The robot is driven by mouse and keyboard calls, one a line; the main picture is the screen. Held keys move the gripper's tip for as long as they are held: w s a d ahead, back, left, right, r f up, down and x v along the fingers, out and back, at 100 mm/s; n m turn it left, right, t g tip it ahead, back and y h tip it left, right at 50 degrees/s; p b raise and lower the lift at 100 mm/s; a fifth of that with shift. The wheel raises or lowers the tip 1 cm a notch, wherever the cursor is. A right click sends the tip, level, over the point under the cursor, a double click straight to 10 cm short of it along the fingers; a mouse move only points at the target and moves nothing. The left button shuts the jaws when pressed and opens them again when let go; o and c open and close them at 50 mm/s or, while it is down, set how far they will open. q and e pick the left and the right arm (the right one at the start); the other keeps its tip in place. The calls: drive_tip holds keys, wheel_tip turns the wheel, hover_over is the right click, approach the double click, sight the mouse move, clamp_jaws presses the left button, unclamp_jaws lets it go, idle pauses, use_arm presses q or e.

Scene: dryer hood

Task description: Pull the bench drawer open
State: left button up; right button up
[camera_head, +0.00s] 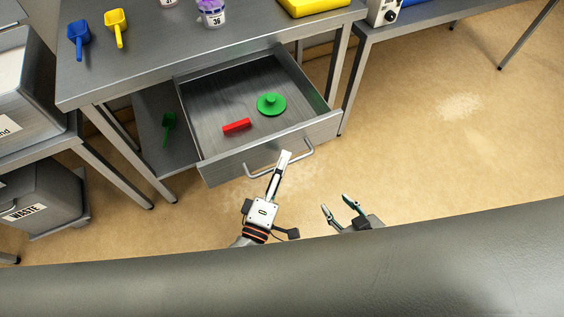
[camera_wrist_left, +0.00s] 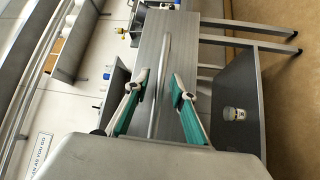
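The bench drawer (camera_head: 215,167) stands pulled out from under the steel bench (camera_head: 235,42), its inside showing. A red block (camera_head: 237,126) and a green round lidded piece (camera_head: 271,104) lie in it. The bar handle (camera_head: 298,160) is on the drawer's front; it also shows in the left wrist view (camera_wrist_left: 164,70). My left gripper (camera_head: 285,157) is at the handle. In the left wrist view its fingers (camera_wrist_left: 159,88) are apart, with the bar between them and gaps on both sides. My right gripper (camera_head: 337,203) is open and empty, right of the left one and clear of the drawer.
A green scoop (camera_head: 169,125) lies on the lower shelf. A waste bin (camera_head: 40,196) is at left. The floor (camera_head: 440,130) at right is clear.

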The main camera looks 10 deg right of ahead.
use_arm(q)
drive_tip(key=v, duration=1.2)
idle(0.6)
drive_tip(key=a+f+m+g+y, duration=0.3)
drive_tip(key=a+f+m, duration=0.2)
drive_tip(key=a, duration=0.5)
drive_tip(key=w+a+f+m+g+y, duration=0.1)
drive_tip(key=a+f+m+g+y, duration=0.2)
drive_tip(key=a+f+m, duration=0.3)
drive_tip(key=a+m, duration=0.4)
drive_tip(key=shift+w+g+y, duration=0.2)
drive_tip(key=shift+g+y, duration=0.1)
drive_tip(key=shift+g, duration=0.1)
